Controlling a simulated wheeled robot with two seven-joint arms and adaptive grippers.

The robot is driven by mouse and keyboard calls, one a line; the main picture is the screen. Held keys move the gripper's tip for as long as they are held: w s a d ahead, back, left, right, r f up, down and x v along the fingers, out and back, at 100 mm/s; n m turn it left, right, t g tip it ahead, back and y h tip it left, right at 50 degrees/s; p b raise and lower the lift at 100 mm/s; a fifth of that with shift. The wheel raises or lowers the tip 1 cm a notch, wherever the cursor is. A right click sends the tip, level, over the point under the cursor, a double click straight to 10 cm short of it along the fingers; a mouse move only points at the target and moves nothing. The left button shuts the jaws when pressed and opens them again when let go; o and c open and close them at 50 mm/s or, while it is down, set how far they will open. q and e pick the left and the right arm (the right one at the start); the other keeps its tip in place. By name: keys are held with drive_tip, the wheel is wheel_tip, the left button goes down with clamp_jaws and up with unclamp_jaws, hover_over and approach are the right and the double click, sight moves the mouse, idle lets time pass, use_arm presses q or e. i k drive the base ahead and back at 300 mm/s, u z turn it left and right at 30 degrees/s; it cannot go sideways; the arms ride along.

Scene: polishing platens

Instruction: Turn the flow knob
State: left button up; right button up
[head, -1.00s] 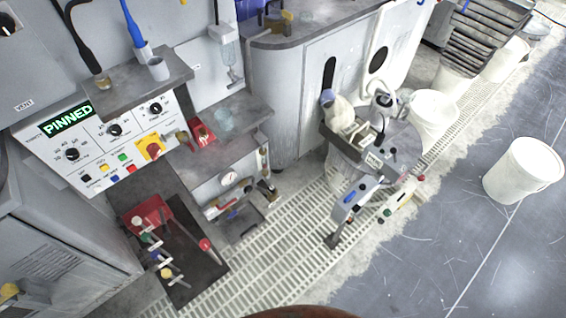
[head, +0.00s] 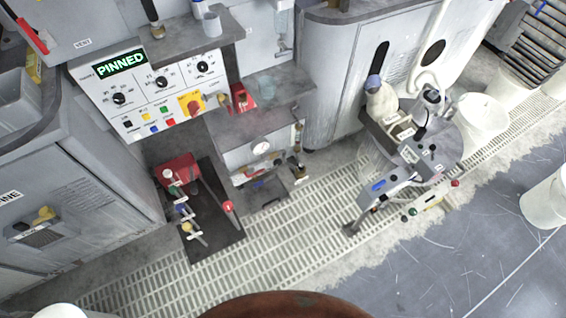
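A grey control panel (head: 150,95) at the upper left of the head view carries a lit "PINNED" sign and black dial knobs: a left knob (head: 120,99), a middle knob (head: 162,82) and a right knob (head: 202,67). Below them are small coloured buttons and a red switch on a yellow plate (head: 192,104). A box with a round gauge (head: 262,148) has small fittings at its right side. The labels are too small to read, so I cannot tell which one is the flow knob. Neither of my grippers is in view.
A dark plate (head: 215,232) below the panel holds a red block (head: 177,170) and coloured-handled valves. A white bucket (head: 548,198) is at the right edge. The grating in front is clear.

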sight(277, 162)
drive_tip(key=k, duration=0.4)
drive_tip(key=z, duration=1.05)
drive_tip(key=i, duration=0.85)
drive_tip(key=u, duration=2.4)
